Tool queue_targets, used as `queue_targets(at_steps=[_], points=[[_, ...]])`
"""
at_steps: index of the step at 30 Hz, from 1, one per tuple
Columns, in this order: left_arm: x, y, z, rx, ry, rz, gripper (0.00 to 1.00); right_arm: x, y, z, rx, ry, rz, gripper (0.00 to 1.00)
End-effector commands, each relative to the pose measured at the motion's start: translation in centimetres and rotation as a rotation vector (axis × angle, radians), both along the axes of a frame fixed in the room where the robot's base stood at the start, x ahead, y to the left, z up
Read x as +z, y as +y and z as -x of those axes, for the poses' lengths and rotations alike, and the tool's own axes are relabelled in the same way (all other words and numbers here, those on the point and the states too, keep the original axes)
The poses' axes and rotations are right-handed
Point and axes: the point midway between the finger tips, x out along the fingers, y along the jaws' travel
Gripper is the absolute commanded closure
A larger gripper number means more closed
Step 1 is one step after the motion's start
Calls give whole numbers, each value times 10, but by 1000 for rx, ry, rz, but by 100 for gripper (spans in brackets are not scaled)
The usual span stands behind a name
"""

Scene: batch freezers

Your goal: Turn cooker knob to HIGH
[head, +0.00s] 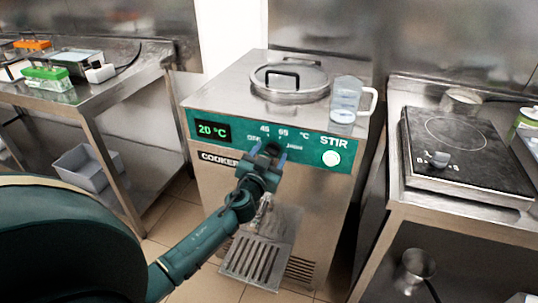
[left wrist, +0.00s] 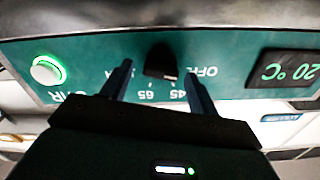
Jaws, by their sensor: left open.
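The cooker (head: 225,195) is a steel machine with a green front panel. Its panel has a lit display (head: 213,130) reading 20 °C, marks including 45 and 65, and a round lit STIR button (head: 331,158). The black cooker knob (left wrist: 160,60) shows in the left wrist view, which sees the panel upside down, with OFF and 45 beside it. My left gripper (head: 269,153) is open at the panel, and its fingers (left wrist: 157,72) are on either side of the knob. I cannot tell whether they touch it. The gripper largely hides the knob in the head view. My right gripper is out of view.
A lid (head: 290,78) and a clear jug (head: 346,98) are on the cooker's top. A drip grate (head: 258,260) sticks out below the panel. A black hotplate (head: 465,150) is on the right bench, and a steel table (head: 95,95) stands left.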

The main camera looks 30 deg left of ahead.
Motion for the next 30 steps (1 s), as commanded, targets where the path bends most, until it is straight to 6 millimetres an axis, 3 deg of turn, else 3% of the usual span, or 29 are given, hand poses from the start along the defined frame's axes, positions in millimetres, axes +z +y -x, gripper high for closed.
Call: queue_targets(at_steps=[6,22,30], points=[[0,0,0,0,0,-1,41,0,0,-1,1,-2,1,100],[0,0,0,0,0,-1,84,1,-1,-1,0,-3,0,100],[0,0,0,0,6,-26,85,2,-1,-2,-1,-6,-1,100]])
